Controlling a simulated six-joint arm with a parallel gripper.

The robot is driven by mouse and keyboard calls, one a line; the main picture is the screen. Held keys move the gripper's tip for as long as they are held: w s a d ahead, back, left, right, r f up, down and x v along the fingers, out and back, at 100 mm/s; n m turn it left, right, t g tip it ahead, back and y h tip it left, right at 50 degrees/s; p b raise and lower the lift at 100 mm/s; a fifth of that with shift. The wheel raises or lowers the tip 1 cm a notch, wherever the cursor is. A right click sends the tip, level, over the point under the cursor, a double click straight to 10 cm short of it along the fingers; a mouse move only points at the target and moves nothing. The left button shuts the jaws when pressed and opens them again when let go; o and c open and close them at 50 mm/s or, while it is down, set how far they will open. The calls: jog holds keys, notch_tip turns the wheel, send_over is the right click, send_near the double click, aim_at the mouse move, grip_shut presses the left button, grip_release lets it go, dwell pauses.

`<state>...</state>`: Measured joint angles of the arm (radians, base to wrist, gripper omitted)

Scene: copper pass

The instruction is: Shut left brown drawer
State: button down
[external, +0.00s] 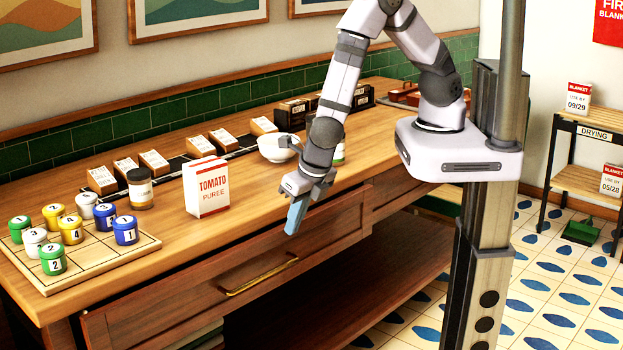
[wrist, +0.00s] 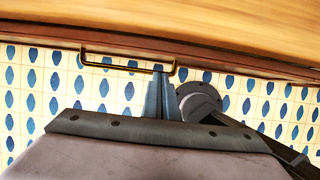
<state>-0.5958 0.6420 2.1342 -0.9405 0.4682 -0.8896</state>
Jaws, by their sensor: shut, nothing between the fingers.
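The left brown drawer (external: 190,300) is the wide wooden front under the counter's near edge, with a brass bar handle (external: 260,277). In the wrist view, the handle (wrist: 125,60) hangs below a dark brown strip along the counter edge. My gripper (external: 294,228) is shut and empty, its blue-grey fingers pointing down in front of the drawer, right of the handle. In the wrist view, its fingertips (wrist: 160,68) appear close to the handle's right end; contact is unclear.
On the counter (external: 260,220) stand a tomato puree box (external: 206,187), a white bowl (external: 275,147) and a board (external: 100,265) with several coloured jars. A second drawer (external: 398,192) lies to the right. A lower shelf (external: 370,265) lies underneath. Tiled floor is open in front.

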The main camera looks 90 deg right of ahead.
jog(key=s+a+f+n+t+b, duration=0.1)
jog(key=s+a+f+n+b, duration=0.1)
jog(key=s+a+f+b, duration=0.35)
jog(key=s+a+f+n+b, duration=0.3)
jog(key=a+f+b, duration=0.3)
jog(key=a+f, duration=0.3)
jog(key=s+a+f+n+t+b, duration=0.1)
jog(key=s+a+f+n+b, duration=0.1)
jog(key=s+a+f+b, duration=0.5)
jog(key=w+d+r+m+t+h, duration=0.2)
jog(key=w+d+r+m+h, duration=0.1)
jog(key=r, duration=0.3)
jog(key=w+d+r+m+t+h+p, duration=0.1)
jog(key=w+d+r+m+t+h, duration=0.1)
jog(key=r, duration=0.5)
jog(key=w+d+m+h, duration=0.1)
jog(key=w+d+m, duration=0.1)
jog(key=w, duration=0.1)
jog(key=shift+w+t+h, duration=0.3)
jog(key=shift+w+d, duration=0.1)
jog(key=r+p+x, duration=0.1)
jog(key=p+x, duration=0.2)
jog(key=x, duration=1)
jog(key=shift+w+d+r+p, duration=0.25)
jog(key=shift+w+r+p, duration=0.05)
jog(key=shift+r, duration=0.05)
